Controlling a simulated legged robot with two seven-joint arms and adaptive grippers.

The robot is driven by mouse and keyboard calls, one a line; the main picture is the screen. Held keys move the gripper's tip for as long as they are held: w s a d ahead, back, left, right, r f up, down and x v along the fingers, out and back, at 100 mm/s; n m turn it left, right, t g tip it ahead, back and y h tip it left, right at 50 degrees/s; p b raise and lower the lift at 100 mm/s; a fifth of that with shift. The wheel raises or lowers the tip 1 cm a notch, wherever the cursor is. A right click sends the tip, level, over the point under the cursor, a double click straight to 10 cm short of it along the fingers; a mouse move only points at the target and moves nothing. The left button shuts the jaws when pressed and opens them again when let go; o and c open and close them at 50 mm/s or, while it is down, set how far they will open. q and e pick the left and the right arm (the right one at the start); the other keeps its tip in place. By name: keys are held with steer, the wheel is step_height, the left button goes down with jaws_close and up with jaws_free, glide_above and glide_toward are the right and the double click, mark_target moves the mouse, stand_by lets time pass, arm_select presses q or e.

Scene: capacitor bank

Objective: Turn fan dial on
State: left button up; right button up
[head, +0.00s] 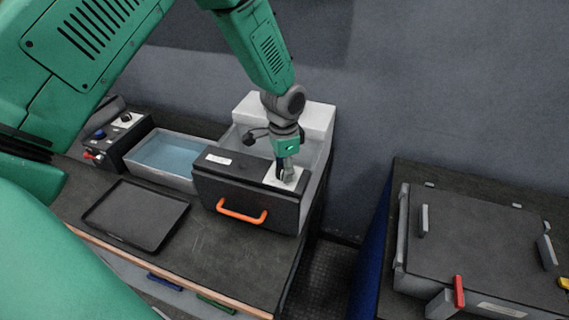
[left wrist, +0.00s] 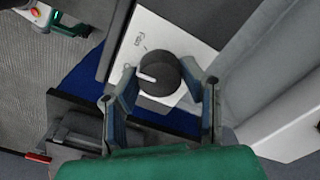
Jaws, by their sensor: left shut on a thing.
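The fan dial (left wrist: 162,76) is a dark round knob on a white panel marked "Fan" in the left wrist view. A white pointer line on the knob points left in that view, toward one finger. The white panel (head: 297,184) sits on top of a black box (head: 235,189) with an orange handle in the head view. My left gripper (head: 284,176) points down onto this panel and hides the dial there. In the left wrist view my left gripper (left wrist: 160,80) has its two fingers on either side of the dial, shut on it. My right gripper is not in view.
A pale bin (head: 318,118) stands directly behind the box. A tray of blue liquid (head: 168,158), a flat black tray (head: 136,214) and a control box with buttons (head: 118,133) lie to the left. A gap separates this bench from a dark case (head: 480,245) at right.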

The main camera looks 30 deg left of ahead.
arm_select(q)
steer(key=m+p, duration=0.1)
steer(key=m, duration=0.1)
steer(key=shift+s+m, duration=0.15)
steer(key=shift+m, duration=0.25)
steer(key=shift+f+m+p, duration=0.1)
steer(key=shift+m+p, duration=0.6)
steer(key=shift+m, duration=1.1)
steer(key=o, duration=1.1)
steer(key=shift+o, duration=0.2)
steer(key=shift+a, duration=0.1)
